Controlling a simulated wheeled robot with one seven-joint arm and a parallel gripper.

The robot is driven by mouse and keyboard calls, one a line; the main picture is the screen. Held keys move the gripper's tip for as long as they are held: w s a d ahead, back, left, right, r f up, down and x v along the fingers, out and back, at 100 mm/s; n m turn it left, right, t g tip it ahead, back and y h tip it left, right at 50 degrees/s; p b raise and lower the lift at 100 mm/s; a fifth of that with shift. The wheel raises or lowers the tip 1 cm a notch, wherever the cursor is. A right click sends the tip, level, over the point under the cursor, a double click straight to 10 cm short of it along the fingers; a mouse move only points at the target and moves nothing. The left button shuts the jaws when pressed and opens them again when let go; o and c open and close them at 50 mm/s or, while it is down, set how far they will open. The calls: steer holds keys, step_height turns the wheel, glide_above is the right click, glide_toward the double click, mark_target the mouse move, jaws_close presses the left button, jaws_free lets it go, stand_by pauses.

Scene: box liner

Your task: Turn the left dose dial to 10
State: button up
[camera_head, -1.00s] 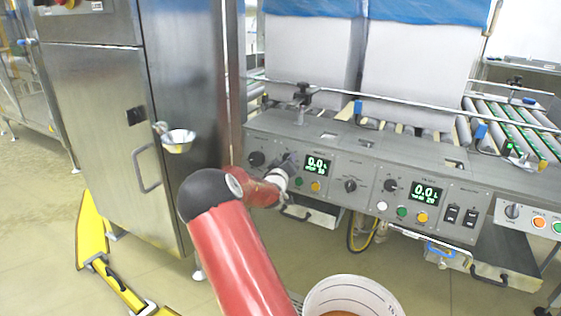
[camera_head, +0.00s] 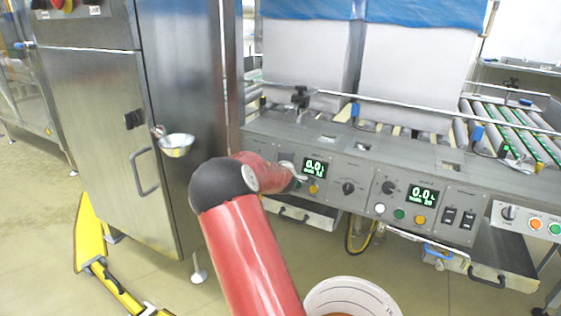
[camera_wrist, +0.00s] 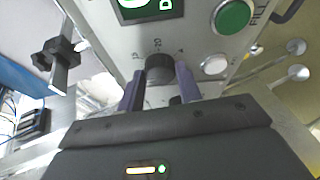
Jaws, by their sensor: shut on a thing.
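The left dose dial is a black ridged knob (camera_wrist: 160,68) on the grey panel in the wrist view. My gripper (camera_wrist: 160,76) is shut on it, with one purple finger at each side. Small scale marks show around the knob; its pointer and exact setting cannot be told.
Beside the display in the wrist view are a green button (camera_wrist: 232,15) and a white button (camera_wrist: 214,64). A black clamp knob (camera_wrist: 55,58) stands at the left. In the head view, a second display (camera_head: 423,195) and dial (camera_head: 388,188) are to the right. A steel cabinet (camera_head: 110,130) stands left.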

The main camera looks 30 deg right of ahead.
steer(key=shift+d+r+n, duration=0.1)
steer(key=shift+r+n, duration=0.2)
steer(key=shift+n, duration=0.4)
steer(key=o, duration=1)
steer(key=shift+s, duration=0.1)
steer(key=v, duration=0.8)
steer(key=shift+r, duration=0.25)
